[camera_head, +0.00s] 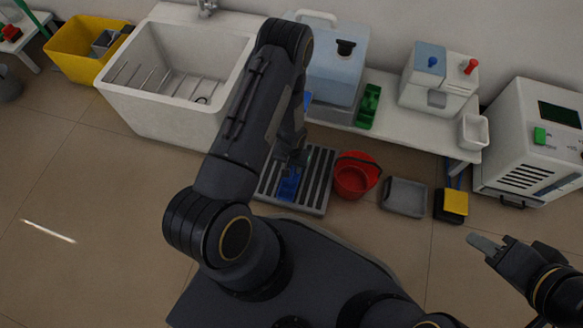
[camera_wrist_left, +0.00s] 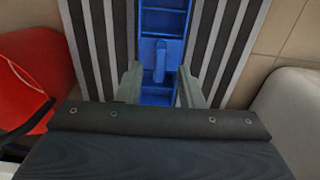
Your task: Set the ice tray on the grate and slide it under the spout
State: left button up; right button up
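The blue ice tray (camera_head: 289,184) lies on the slatted grate (camera_head: 318,185) on the floor, its long side along the slats. In the left wrist view the tray (camera_wrist_left: 163,22) shows its compartments and a raised grip bar in the middle, above the dark and light slats of the grate (camera_wrist_left: 240,30). My left gripper (camera_wrist_left: 160,90) is open over the tray, one finger on each side of it. I see no finger pressed on it. In the head view the left arm hides part of the grate. My right gripper (camera_head: 487,248) is at the right, away from the tray. I cannot make out a spout.
A red bucket (camera_head: 354,176) stands just right of the grate. A grey tray (camera_head: 404,196) and a yellow-topped box (camera_head: 453,204) are further right. A white sink (camera_head: 150,110) stands to the left. A bench (camera_head: 400,125) with machines runs behind.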

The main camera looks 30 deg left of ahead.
pick_arm(q)
notch_tip(320, 180, up, 36)
jog(key=s+n+t+h+p, duration=0.1)
jog(key=t+h+p, duration=0.1)
jog(key=t+p, duration=0.1)
jog(key=s+d+r+m+t+h, duration=0.1)
jog(key=s+d+r, duration=0.3)
jog(key=s+r, duration=0.8)
jog(key=s+m+t, duration=0.1)
jog(key=s, duration=0.3)
jog(key=shift+r+t+h, duration=0.2)
jog(key=shift+t+h, duration=0.1)
jog(key=shift+h, duration=0.1)
jog(key=shift+r, duration=0.1)
